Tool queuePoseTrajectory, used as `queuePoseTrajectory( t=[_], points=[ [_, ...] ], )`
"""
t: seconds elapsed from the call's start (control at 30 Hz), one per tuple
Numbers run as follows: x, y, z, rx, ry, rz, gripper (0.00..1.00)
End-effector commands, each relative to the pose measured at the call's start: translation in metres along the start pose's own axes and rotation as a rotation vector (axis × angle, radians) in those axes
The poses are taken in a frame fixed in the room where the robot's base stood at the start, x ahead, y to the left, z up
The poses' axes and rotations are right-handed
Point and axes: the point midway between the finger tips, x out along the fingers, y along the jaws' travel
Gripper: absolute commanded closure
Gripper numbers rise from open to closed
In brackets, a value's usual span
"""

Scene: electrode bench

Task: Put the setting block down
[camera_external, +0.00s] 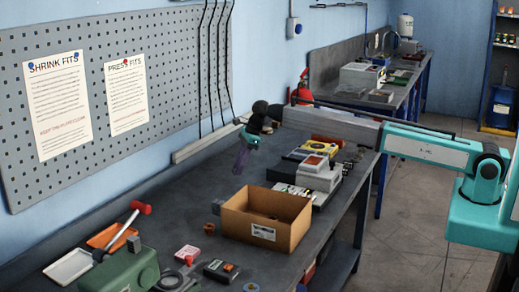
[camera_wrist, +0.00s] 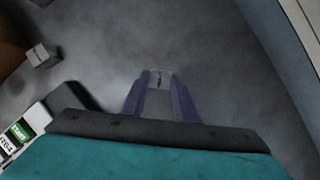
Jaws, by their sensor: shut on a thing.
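My gripper (camera_external: 240,160) hangs above the dark workbench, left of and behind the open cardboard box, with its purple fingers pointing down. In the wrist view my gripper (camera_wrist: 160,88) is shut on a small grey block with a dark mark, which I take as the setting block (camera_wrist: 158,79). The block sits between the fingertips over bare bench top. Its underside is hidden, and I cannot tell how high it is above the bench. In the external view the block is too small to make out.
The cardboard box (camera_external: 285,231) stands on the bench (camera_external: 175,205). A small block (camera_wrist: 41,55) lies near a brown surface in the wrist view. Boxed devices (camera_external: 318,175) stand to the right. A green case (camera_external: 120,272) and trays (camera_external: 70,266) are front left.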

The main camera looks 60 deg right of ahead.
Motion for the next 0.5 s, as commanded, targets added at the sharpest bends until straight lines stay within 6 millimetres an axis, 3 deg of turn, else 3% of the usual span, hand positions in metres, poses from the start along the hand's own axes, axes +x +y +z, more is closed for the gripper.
queuePoseTrajectory(
  t=[0.23, 0.5],
  points=[
    [0.022, 0.0, -0.009, 0.001, 0.0, 0.0, 1.0],
    [0.025, 0.0, -0.01, 0.0, -0.001, -0.001, 1.0]
  ],
)
